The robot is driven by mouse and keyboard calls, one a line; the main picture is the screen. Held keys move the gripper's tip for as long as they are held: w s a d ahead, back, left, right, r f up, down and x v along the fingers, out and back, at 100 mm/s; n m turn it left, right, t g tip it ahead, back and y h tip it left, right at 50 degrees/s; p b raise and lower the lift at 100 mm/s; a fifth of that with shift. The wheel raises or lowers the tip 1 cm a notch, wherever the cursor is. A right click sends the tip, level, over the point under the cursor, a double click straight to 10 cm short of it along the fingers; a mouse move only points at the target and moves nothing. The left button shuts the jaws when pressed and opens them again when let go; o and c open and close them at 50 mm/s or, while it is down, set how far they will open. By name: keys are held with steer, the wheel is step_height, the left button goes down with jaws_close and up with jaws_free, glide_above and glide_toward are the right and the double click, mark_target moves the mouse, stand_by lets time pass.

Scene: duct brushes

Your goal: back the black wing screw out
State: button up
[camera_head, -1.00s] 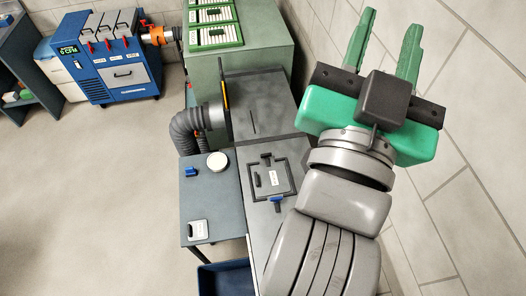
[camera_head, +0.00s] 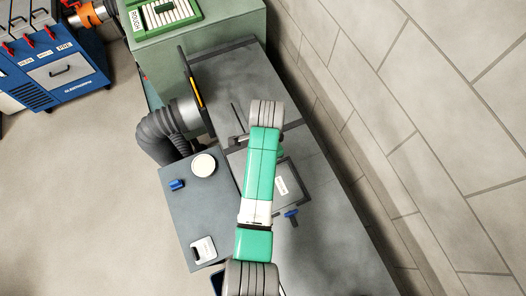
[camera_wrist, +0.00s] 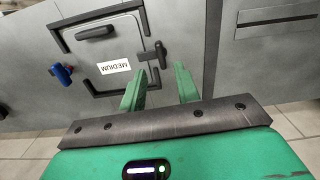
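The black wing screw (camera_wrist: 155,55) sits at the edge of the framed hatch panel labelled MEDIUM (camera_wrist: 118,84). It shows in the wrist view just ahead of my fingertips, roughly in line with the gap between them. My gripper (camera_wrist: 160,70) is open with two green fingers and nothing between them. I cannot tell whether a finger touches the screw. In the head view my arm covers the screw and most of my gripper; the panel (camera_head: 293,172) is partly visible there. A blue wing screw (camera_wrist: 62,73) is on the opposite edge of the panel, also seen in the head view (camera_head: 291,214).
A side table (camera_head: 222,215) holds a white round disc (camera_head: 203,165), a small blue part (camera_head: 177,184) and a white tag (camera_head: 203,250). A grey flexible hose (camera_head: 165,130) joins the duct nearby. A tiled wall (camera_head: 400,120) runs along the right.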

step_height(320, 180, down, 5)
steer(key=shift+f, duration=0.1)
steer(key=shift+w, duration=0.1)
jaws_close()
